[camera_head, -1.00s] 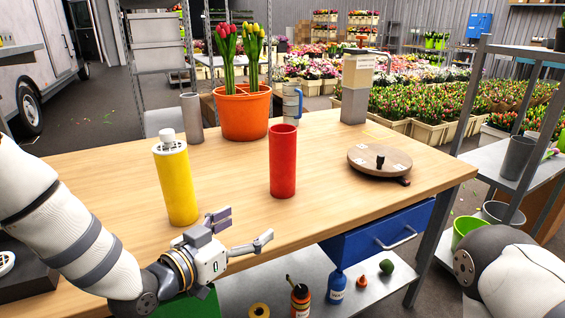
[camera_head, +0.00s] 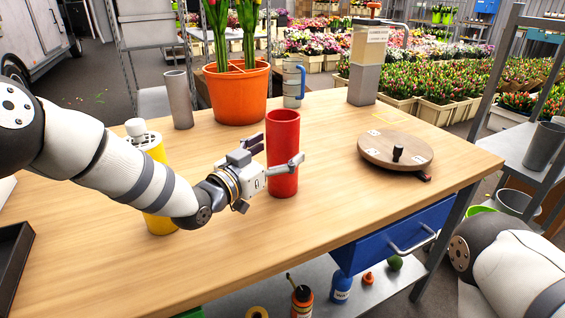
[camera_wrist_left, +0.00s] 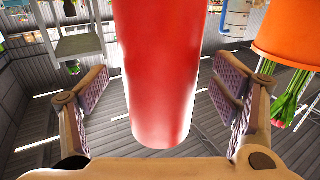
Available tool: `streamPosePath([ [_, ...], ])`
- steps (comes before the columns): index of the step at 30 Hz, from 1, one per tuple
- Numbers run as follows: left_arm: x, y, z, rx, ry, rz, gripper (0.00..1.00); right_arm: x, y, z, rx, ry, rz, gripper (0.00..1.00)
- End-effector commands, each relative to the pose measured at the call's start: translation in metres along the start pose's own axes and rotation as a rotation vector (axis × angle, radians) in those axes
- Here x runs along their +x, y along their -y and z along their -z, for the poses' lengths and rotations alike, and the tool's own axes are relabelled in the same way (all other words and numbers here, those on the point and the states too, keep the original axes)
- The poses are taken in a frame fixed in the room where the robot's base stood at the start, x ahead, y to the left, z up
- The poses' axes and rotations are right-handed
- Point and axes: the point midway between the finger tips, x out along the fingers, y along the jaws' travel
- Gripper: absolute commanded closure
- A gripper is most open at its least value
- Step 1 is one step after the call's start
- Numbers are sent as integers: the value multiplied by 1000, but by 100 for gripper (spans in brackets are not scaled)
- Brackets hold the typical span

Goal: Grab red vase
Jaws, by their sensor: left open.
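The red vase (camera_head: 283,140) is a tall cylinder standing upright on the wooden table (camera_head: 330,215). My left gripper (camera_head: 274,160) is at the vase, its fingers on either side of it in the head view. In the left wrist view the vase (camera_wrist_left: 162,75) fills the middle between the two spread finger pads (camera_wrist_left: 163,100), with gaps showing on both sides. The gripper is open. My right arm shows at the lower right of the head view, but its gripper is out of view.
A yellow container (camera_head: 158,215) stands behind my left arm, partly hidden. A round wooden turntable (camera_head: 385,150) lies to the right.

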Motion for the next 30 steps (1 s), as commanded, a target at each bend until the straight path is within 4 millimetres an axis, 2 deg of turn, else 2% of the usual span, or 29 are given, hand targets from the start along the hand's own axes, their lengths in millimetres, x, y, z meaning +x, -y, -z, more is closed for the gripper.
streamPosePath([
  [1,9,0,-6,-2,2,-1,19,5,0,-2,0,11,-1,15],
  [4,21,0,-5,-2,3,0,19,7,0,-3,0,17,-1,15],
  [11,23,0,-2,-1,1,-1,19,6,0,-3,0,15,-1,15],
  [19,23,0,-2,-1,1,0,80,6,0,-2,0,14,-1,15],
  [20,23,0,-2,-1,1,0,83,6,0,-2,-1,14,-1,15],
  [26,23,0,0,0,-1,0,83,6,0,-2,-1,14,-1,15],
  [30,23,0,11,2,-5,0,83,4,0,-2,0,10,-1,15],
])
